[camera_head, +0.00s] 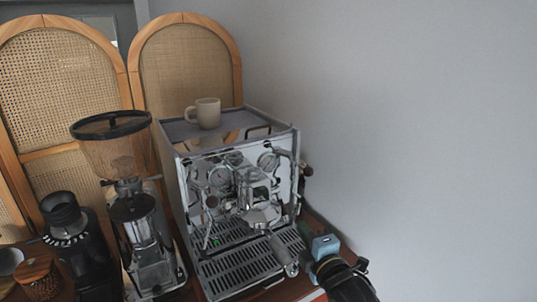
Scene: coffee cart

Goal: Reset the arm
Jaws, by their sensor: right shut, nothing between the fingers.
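My right gripper (327,247) is at the lower right of the head view, beside the front right corner of the espresso machine (282,143). Its arm comes in from the bottom edge. The gripper is shut and nothing shows in it. I cannot tell whether it touches the machine. My left gripper is not in view. A portafilter (262,222) sits at the machine's front, above the drip tray (232,273), with its handle pointing toward the lower right.
A beige cup (207,113) stands on top of the machine. A grinder with a clear hopper (113,150) and a smaller black grinder (67,222) stand to the left. Rattan screens (190,62) are behind. The wall (430,120) is on the right, with open air before it.

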